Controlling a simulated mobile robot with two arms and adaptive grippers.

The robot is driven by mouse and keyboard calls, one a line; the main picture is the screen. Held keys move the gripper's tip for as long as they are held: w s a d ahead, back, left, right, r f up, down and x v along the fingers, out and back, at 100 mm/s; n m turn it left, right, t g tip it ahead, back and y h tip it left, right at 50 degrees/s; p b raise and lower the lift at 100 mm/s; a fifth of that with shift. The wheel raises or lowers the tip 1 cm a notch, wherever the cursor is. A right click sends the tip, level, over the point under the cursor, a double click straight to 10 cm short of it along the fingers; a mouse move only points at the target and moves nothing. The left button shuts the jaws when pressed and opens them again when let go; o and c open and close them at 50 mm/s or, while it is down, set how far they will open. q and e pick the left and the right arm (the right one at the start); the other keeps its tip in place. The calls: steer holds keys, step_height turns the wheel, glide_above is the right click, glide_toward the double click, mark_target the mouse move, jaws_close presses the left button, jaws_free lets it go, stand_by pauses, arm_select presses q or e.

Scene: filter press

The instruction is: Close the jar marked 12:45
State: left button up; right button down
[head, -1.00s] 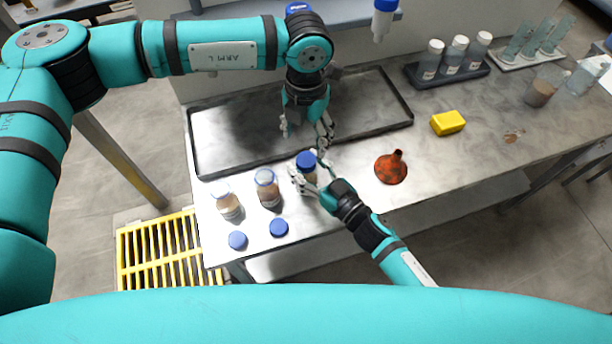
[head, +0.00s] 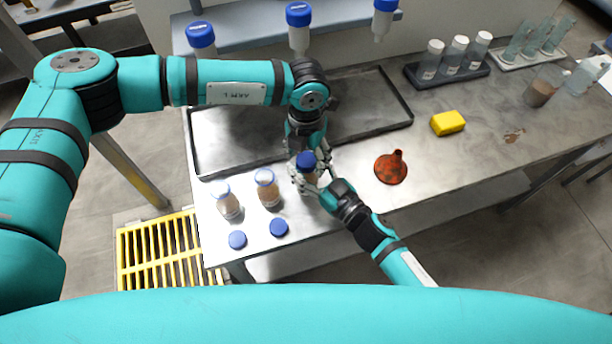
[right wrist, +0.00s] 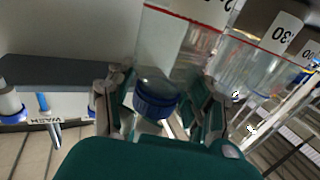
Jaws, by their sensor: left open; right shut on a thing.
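A jar (head: 309,174) with brown contents stands at the tray's front edge, with a blue lid (head: 306,160) at its mouth. My right gripper (head: 311,182) is shut on this jar from the front right. My left gripper (head: 307,151) is open, pointing down close around the lid; whether its fingers touch it I cannot tell. In the right wrist view a blue lid (right wrist: 156,98) shows between my fingers; an upside-down label there is cut off, so I cannot read its full time. Two other jars, a left one (head: 229,205) and a middle one (head: 268,190), stand to the left without blue lids.
Two loose blue lids, (head: 237,240) and another (head: 279,227), lie near the front edge. A dark tray (head: 403,110) lies behind. An orange funnel (head: 391,168) and yellow sponge (head: 447,123) are to the right. Blue-capped bottles (head: 299,30) hang at the back.

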arm_select(q)
steer(key=c, duration=1.2)
steer(key=m, duration=0.3)
steer(key=shift+c, duration=0.3)
steer(key=o, duration=1.3)
